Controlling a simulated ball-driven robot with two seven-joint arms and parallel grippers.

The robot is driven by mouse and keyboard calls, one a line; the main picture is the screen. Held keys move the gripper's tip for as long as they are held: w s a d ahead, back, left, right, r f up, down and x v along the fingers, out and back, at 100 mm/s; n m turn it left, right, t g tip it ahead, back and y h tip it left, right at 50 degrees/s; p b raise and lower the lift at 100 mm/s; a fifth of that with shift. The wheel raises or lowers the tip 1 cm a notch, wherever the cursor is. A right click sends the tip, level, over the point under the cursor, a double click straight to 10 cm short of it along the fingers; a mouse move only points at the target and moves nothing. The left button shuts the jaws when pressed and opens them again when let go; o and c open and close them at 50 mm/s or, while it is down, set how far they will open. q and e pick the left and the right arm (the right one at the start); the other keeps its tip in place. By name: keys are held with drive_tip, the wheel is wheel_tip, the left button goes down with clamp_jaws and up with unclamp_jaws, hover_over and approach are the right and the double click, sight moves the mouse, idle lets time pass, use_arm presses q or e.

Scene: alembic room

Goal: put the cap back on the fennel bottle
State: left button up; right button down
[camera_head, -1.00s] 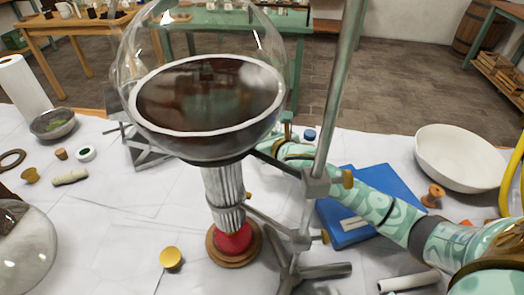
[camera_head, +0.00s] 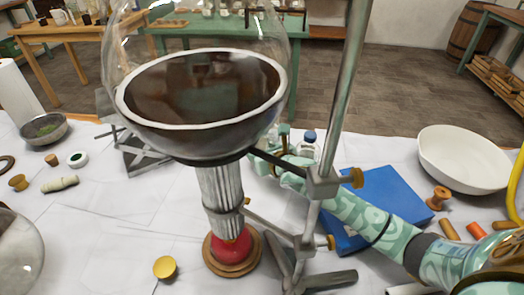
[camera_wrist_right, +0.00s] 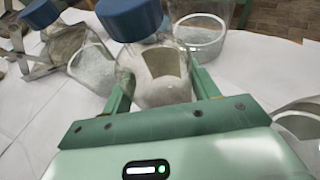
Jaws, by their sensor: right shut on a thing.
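My right gripper (camera_wrist_right: 162,95) is shut on a clear glass bottle (camera_wrist_right: 165,88) with a pale label; a blue cap (camera_wrist_right: 128,18) sits above it. No fennel name is readable, so I cannot tell which bottle is the fennel one. In the head view my right gripper (camera_head: 283,143) is partly hidden behind the stand. A blue-capped bottle (camera_head: 308,146) stands beside it. A green-and-white round piece (camera_head: 77,159) lies at the left of the table; I cannot tell if it is a cap. My left gripper is out of view.
A large glass vessel in a dark bowl (camera_head: 200,135) and its metal stand rod (camera_head: 345,90) block the middle. A blue book (camera_head: 385,192) lies under my right arm, with a white bowl (camera_head: 465,158) beyond. In the wrist view more glass jars (camera_wrist_right: 90,65) stand close by.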

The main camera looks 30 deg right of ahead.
drive_tip(key=shift+c, duration=2)
unclamp_jaws()
drive_tip(key=shift+f, duration=0.1)
drive_tip(key=shift+s+r, duration=0.1)
drive_tip(key=shift+r, duration=0.2)
use_arm(q)
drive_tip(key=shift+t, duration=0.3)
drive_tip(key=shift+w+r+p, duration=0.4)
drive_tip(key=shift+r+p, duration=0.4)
drive_tip(key=shift+p, duration=0.1)
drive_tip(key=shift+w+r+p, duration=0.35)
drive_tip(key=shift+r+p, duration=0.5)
drive_tip(key=shift+p, duration=0.05)
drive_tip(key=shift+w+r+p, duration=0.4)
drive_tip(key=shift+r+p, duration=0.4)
drive_tip(key=shift+p, duration=0.1)
use_arm(e)
drive_tip(key=v, duration=1.1)
drive_tip(key=shift+s, duration=0.4)
